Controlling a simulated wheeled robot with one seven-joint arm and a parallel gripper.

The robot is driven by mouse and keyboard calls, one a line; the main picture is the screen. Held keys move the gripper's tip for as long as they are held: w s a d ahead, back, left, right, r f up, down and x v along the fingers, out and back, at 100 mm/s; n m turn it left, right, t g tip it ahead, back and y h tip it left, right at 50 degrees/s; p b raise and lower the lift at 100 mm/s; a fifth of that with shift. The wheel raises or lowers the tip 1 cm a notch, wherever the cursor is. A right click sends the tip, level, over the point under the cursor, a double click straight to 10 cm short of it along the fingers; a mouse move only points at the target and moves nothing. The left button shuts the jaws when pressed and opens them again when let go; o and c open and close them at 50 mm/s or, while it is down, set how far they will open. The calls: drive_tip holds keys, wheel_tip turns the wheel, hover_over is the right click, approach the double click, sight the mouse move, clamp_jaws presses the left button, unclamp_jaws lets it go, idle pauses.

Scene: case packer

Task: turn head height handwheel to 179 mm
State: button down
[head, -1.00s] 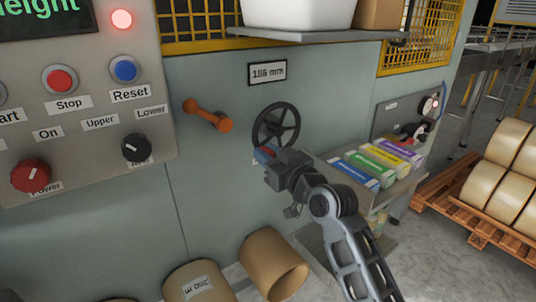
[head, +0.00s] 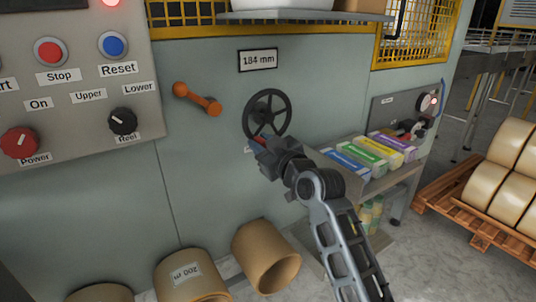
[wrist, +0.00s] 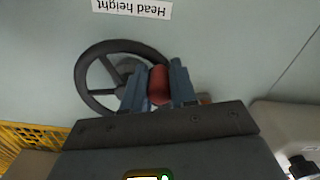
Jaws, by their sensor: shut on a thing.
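The black handwheel (head: 266,116) is mounted on the grey-green machine panel and also shows in the wrist view (wrist: 80,76). The readout (head: 258,60) above it reads 184 mm. My gripper (head: 257,144) is at the wheel's lower left rim in the head view. In the wrist view my gripper (wrist: 160,88) has its two fingers shut on the red handle knob (wrist: 160,80) of the wheel. A "Head height" label (wrist: 132,8) shows upside down in the wrist view. My gripper and wrist hide part of the lower rim in the head view.
A shelf (head: 385,187) with several coloured boxes stands to the right. A ledge (head: 305,17) juts out above. Cardboard tubes (head: 265,257) lie below, and a pallet (head: 480,233) with rolls is at far right.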

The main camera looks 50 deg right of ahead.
drive_tip(key=shift+s+d+f+n+b, duration=0.25)
drive_tip(key=shift+d+n+b, duration=0.6)
drive_tip(key=shift+n+b, duration=0.85)
drive_tip(key=shift+s+d+f+n+b, duration=0.3)
drive_tip(key=shift+d+n+b, duration=0.55)
drive_tip(key=shift+n+b, duration=0.8)
drive_tip(key=shift+s+d+f+n+b, duration=0.25)
drive_tip(key=shift+d+n+b, duration=0.6)
drive_tip(key=shift+n+b, duration=0.85)
drive_tip(key=shift+n, duration=0.25)
drive_tip(key=c, duration=0.9)
unclamp_jaws()
